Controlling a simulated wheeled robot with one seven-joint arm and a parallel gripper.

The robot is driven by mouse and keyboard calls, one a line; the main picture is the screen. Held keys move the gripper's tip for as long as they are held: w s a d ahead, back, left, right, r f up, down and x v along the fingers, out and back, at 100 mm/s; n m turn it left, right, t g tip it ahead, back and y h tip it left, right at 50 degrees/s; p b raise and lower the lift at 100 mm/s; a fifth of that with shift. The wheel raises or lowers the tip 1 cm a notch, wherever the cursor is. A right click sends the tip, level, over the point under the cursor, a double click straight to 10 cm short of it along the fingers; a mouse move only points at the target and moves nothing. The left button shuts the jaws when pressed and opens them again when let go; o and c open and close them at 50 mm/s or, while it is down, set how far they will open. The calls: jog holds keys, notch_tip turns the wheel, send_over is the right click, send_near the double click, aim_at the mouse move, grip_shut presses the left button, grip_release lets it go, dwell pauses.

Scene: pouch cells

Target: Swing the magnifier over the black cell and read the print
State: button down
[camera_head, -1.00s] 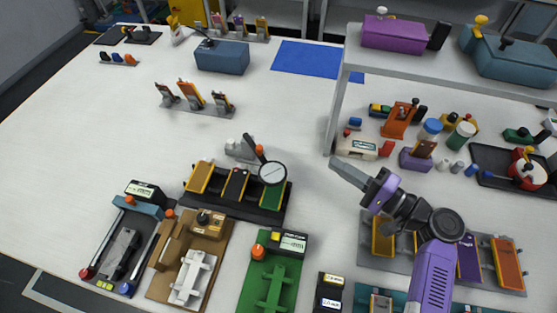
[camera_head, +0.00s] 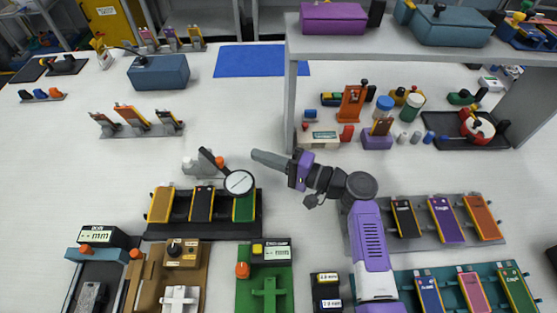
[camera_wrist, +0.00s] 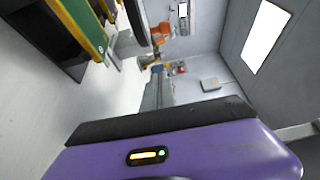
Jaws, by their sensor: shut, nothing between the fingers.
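The magnifier (camera_head: 239,182) is a round lens with a dark rim on a black arm with an orange joint. In the head view its lens lies over the green cell (camera_head: 244,207) at the right of a black rack (camera_head: 205,229). The black cell (camera_head: 202,204) stands in the middle of that rack, left of the lens, its print too small to read. A yellow cell (camera_head: 161,204) is at its left. My gripper (camera_head: 257,155) is shut and empty, a little right of the magnifier and apart from it. In the wrist view a green and yellow cell (camera_wrist: 80,25) shows at upper left.
A grey shelf (camera_head: 430,55) stands at the right, its post (camera_head: 291,100) behind my gripper. Brown and green fixtures (camera_head: 265,280) stand in front of the rack. White table (camera_head: 240,110) is free behind the magnifier.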

aim_at(222, 166)
jog(key=shift+s+a+p, duration=0.5)
jog(key=shift+s+a, duration=0.05)
jog(key=shift+s, duration=0.25)
jog(key=shift+s+a+p, duration=0.5)
jog(key=shift+s+a, duration=0.05)
jog(key=shift+s, duration=0.2)
jog(key=shift+s, duration=0.1)
